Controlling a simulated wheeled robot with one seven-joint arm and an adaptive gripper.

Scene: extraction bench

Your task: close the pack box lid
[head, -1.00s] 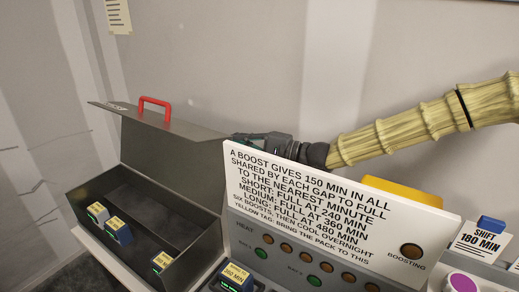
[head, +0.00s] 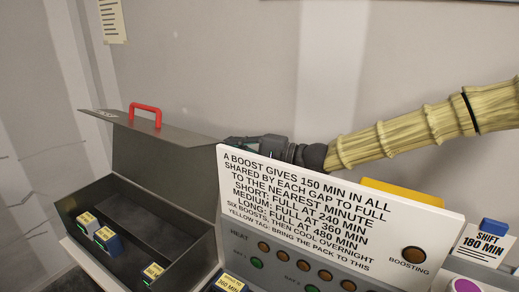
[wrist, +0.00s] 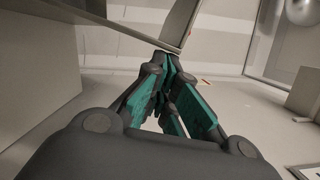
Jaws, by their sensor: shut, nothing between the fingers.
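The pack box (head: 85,235) is a dark grey open case at the left in the head view. Its lid (head: 165,165) stands raised at the back edge, with a red handle (head: 146,110) on top. My gripper (head: 238,141) is at the lid's right end, partly hidden behind the lid and the white sign. In the wrist view the fingers (wrist: 168,62) are shut and empty. A grey panel edge (wrist: 135,38) lies close beyond the fingertips, probably the lid; I cannot tell whether they touch.
Several small labelled packs (head: 106,238) sit in the box. A white sign (head: 330,205) stands on a grey charger panel (head: 290,262) with lamps, right of the box. A yellow part (head: 402,192) and a "shift 180 min" card (head: 482,245) are farther right. The wall is behind.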

